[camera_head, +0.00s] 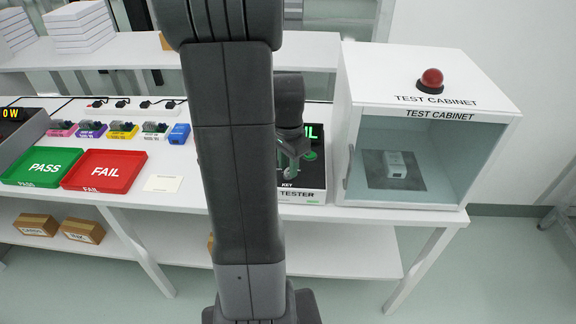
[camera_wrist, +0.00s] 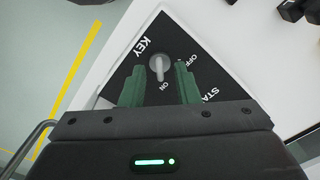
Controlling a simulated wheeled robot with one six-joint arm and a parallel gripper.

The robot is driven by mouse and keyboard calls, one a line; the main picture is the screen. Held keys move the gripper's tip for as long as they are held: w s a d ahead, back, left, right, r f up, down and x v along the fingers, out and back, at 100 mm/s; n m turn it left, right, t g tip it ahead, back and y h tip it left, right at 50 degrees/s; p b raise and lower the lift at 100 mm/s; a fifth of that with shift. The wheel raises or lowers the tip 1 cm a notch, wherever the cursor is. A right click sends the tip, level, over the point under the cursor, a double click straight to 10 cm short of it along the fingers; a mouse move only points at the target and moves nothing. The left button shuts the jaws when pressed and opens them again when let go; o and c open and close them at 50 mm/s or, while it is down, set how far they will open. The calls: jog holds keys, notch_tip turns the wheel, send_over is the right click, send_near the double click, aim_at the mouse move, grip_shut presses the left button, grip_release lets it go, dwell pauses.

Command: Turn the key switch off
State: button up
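The key switch (camera_wrist: 158,66) is a small grey knob on the black panel of the tester. In the wrist view its pointer is turned toward the ON label, with the OFF label to the upper right. My gripper (camera_wrist: 160,86) is open, its two green fingers on either side of the knob and apart from it. In the head view my gripper (camera_head: 292,158) is over the tester (camera_head: 312,197), and I cannot make out the knob clearly there. My arm hides the tester's left part.
A white test cabinet (camera_head: 492,110) with a glass front and a red dome (camera_head: 432,79) stands right of the tester. A red FAIL tray (camera_head: 104,186) and a green PASS tray (camera_head: 40,181) lie to the left. A shelf (camera_head: 320,50) runs behind.

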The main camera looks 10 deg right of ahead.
jog(key=shift+f, duration=0.3)
grip_shut()
